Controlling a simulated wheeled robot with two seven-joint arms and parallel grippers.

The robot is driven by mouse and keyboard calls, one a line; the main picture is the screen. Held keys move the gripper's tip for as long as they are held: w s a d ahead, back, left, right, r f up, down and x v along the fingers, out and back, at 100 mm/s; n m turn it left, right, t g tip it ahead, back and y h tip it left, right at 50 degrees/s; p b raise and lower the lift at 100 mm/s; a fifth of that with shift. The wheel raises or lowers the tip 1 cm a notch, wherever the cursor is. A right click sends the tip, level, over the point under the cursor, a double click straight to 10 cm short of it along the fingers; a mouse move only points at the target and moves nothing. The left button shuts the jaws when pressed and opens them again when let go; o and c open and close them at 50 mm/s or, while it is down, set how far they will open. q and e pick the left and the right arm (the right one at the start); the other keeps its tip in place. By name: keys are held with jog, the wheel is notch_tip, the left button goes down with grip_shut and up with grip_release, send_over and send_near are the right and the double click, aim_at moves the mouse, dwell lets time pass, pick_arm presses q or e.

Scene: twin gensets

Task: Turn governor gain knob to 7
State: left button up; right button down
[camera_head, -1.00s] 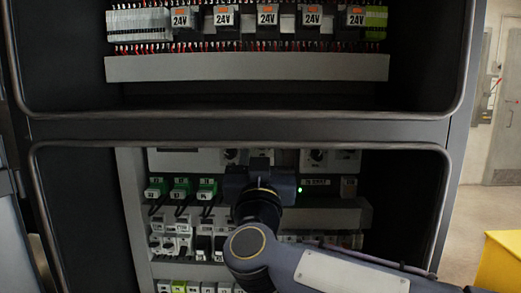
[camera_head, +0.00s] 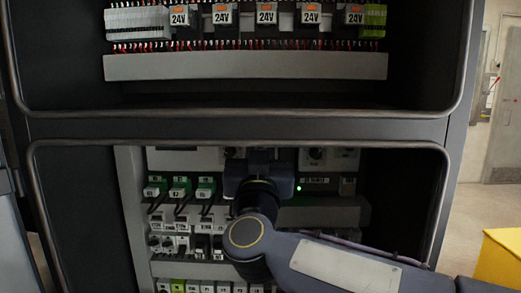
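A dark round knob (camera_head: 316,154) sits on a pale module at the top of the lower cabinet opening, to the right of my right gripper. Another dark knob (camera_head: 231,153) shows only in part at the gripper's upper left. The labels are too small to read, so I cannot tell which is the governor gain knob or its setting. My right gripper (camera_head: 258,158) is in front of the top row of modules, between these knobs. Its wrist and body hide its fingertips and whatever is behind them. My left gripper is not in view.
A frame bar (camera_head: 240,130) divides the lower opening from the upper bay with its 24V modules (camera_head: 222,15). Green connectors (camera_head: 181,187) and breakers are left of my wrist. A green light (camera_head: 299,188) glows at its right. A yellow box (camera_head: 503,258) stands outside, right.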

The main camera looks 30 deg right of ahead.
jog(key=shift+m, duration=0.3)
jog(key=m+g+h, duration=0.1)
jog(key=m, duration=0.3)
jog(key=m+g+h, duration=0.1)
jog(key=m+g, duration=0.1)
jog(key=m, duration=0.2)
jog(key=m+g+h+b, duration=0.1)
jog(key=m+g, duration=0.1)
jog(key=m, duration=0.3)
jog(key=shift+w+a+r+h, duration=0.1)
jog(key=shift+a+h, duration=0.15)
jog(key=shift+h, duration=0.15)
jog(key=shift+m+g, duration=0.3)
jog(key=shift+g, duration=0.1)
jog(key=c, duration=1.3)
grip_release()
jog(key=v, duration=0.7)
jog(key=shift+s+a+b, duration=0.25)
jog(key=shift+b, duration=0.1)
